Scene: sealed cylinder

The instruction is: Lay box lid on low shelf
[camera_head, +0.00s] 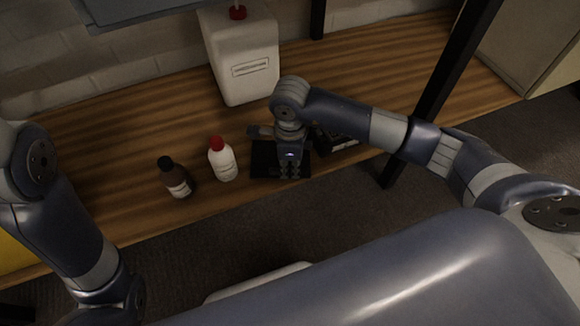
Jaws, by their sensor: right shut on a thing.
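A flat black piece (263,160), which looks like the box lid, is at the wooden low shelf (120,215) near its front edge. My right gripper (290,172) points down over it and is shut on it. The gripper hides the lid's middle; I cannot tell whether the lid touches the shelf or is just above it. A second black object (345,145), perhaps the box, is just right of the gripper and partly hidden by my arm. My left arm is at the left edge, its gripper out of view.
A white bottle with a red cap (222,160) stands just left of the lid, and a brown bottle (175,178) beside it. A large white jug (241,60) stands behind. A black post (440,85) rises at the right. The shelf's left part is clear.

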